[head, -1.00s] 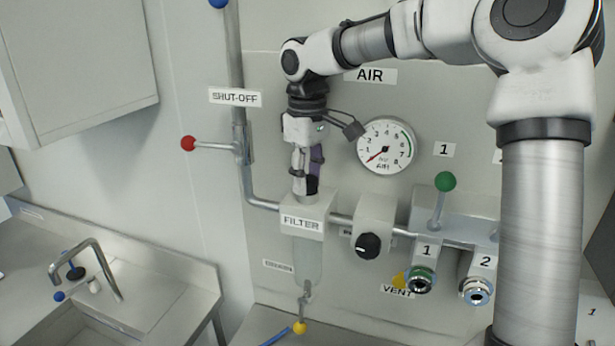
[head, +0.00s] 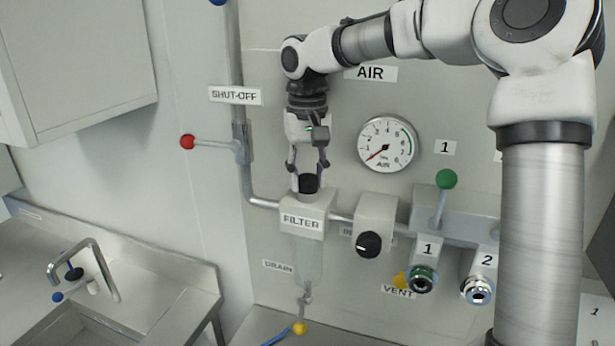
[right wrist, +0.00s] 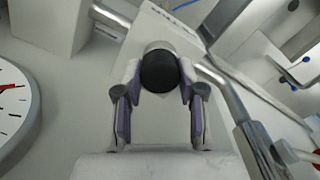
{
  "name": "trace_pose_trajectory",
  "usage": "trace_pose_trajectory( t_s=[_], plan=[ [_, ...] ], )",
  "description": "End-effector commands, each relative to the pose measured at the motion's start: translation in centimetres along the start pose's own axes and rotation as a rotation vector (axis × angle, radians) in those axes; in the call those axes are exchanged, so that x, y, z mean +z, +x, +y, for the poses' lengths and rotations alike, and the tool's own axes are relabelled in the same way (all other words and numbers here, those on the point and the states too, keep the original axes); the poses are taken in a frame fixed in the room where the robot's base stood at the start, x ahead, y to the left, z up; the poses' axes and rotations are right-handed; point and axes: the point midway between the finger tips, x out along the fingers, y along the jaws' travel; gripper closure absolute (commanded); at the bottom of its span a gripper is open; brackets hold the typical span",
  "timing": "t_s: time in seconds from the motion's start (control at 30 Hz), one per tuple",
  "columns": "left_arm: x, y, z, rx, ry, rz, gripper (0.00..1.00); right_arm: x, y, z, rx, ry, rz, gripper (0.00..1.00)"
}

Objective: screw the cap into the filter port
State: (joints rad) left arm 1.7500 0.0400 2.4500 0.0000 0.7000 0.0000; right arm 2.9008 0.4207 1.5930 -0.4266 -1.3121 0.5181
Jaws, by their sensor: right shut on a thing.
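A black round cap (head: 308,183) sits at the top of the filter block (head: 302,222), which carries the FILTER label. My right gripper (head: 307,180) points straight down from above with its two fingers on either side of the cap, shut on it. In the right wrist view the cap (right wrist: 159,71) is between the fingertips, over a pale round collar on the filter block. The port's opening and the cap's thread are hidden, so I cannot tell how deep the cap sits. My left gripper is not in view.
A pressure gauge (head: 387,144) is right of the gripper. A regulator with a black knob (head: 368,245) stands right of the filter. A red-tipped shut-off lever (head: 188,142) is at the left, and a yellow-tipped drain valve (head: 299,327) is below.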

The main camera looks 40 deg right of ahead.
Motion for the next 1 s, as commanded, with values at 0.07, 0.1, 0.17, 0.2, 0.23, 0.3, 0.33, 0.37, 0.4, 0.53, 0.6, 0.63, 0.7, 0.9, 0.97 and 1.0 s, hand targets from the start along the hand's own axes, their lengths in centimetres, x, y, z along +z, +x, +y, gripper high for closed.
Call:
trace_pose_trajectory(
  t_s=[0.07,0.1,0.17,0.2,0.23,0.3,0.33,0.37,0.4,0.53,0.6,0.63,0.7,0.9,0.97,1.0],
  plan=[
    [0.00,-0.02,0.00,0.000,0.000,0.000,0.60,0.04,0.06,-0.01,0.000,-0.002,-0.002,1.00],
    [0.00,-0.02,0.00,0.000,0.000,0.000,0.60,0.04,0.06,-0.01,0.000,-0.003,-0.002,1.00],
    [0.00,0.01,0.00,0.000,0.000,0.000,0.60,0.04,0.08,-0.01,0.000,0.003,-0.002,1.00],
    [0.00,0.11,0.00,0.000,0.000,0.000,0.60,0.04,0.13,-0.01,0.000,0.027,-0.002,1.00],
    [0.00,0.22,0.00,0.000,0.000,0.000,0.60,0.04,0.17,0.00,0.000,0.061,-0.003,1.00],
    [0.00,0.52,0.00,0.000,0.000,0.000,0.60,0.03,0.25,0.00,0.001,0.177,-0.003,1.00],
    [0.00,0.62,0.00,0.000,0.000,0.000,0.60,0.03,0.25,0.00,0.001,0.226,-0.003,1.00],
    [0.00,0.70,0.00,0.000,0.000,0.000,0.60,0.03,0.24,0.00,0.001,0.271,-0.003,1.00],
    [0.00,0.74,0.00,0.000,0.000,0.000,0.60,0.02,0.20,0.01,0.001,0.315,-0.003,1.00],
    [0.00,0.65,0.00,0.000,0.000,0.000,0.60,0.03,0.07,0.00,0.001,0.349,-0.004,1.00],
    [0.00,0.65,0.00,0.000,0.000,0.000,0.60,0.03,0.07,0.00,0.001,0.348,-0.004,1.00],
    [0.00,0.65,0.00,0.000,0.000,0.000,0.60,0.03,0.07,0.00,0.001,0.347,-0.004,1.00],
    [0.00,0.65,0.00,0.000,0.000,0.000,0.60,0.03,0.07,0.00,0.001,0.347,-0.004,0.40],
    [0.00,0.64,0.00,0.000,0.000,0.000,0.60,0.02,0.05,0.00,0.000,0.346,-0.003,0.40],
    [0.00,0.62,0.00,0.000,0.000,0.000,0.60,0.02,0.03,0.00,0.000,0.344,-0.003,0.40],
    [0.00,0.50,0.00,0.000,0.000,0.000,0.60,0.02,-0.04,0.01,0.000,0.338,-0.003,0.40]
  ],
)
